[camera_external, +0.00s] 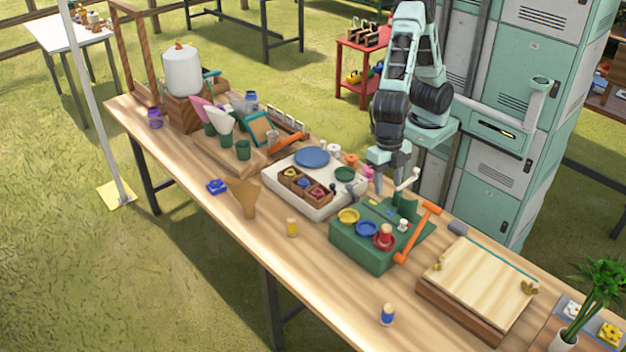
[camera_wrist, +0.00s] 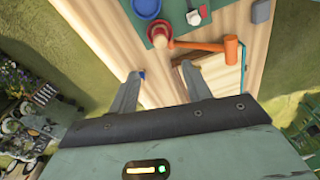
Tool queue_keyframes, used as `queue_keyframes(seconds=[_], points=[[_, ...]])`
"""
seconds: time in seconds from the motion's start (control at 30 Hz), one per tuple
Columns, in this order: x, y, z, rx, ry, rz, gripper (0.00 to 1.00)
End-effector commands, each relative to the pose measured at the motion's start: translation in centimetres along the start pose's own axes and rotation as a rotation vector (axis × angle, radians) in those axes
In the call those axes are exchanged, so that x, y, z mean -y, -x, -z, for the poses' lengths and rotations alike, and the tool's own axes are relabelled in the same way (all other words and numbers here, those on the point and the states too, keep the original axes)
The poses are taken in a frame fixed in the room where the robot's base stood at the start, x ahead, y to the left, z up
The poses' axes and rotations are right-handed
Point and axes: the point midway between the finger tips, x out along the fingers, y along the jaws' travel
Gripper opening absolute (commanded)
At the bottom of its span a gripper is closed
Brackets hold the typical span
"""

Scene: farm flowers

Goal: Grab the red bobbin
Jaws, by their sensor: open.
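The red bobbin (camera_external: 385,233) stands upright in a red dish (camera_external: 384,244) on the front corner of a green box (camera_external: 365,252) in the external view. In the wrist view its pale round end (camera_wrist: 159,41) shows inside the red dish, beyond my fingertips. My gripper (camera_external: 388,182) is at the back side of the green box, pointing down, behind and above the bobbin. In the wrist view my gripper (camera_wrist: 162,82) has its two fingers wide apart with nothing between them. The fingers are apart from the bobbin.
An orange hammer (camera_external: 418,232) leans at the green box's right edge, close to the bobbin. Yellow (camera_external: 348,216) and blue (camera_external: 367,229) dishes sit beside it. A yellow bobbin (camera_external: 292,228) and a blue bobbin (camera_external: 387,314) stand on the wooden table (camera_external: 320,290), which is clear in front.

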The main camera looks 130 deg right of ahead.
Motion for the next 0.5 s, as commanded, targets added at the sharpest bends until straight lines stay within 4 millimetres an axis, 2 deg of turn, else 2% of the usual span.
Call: queue_keyframes(seconds=[0.5], points=[[0.2, -9.8, 0.0, 0.002, 0.002, 0.004, 0.49]])
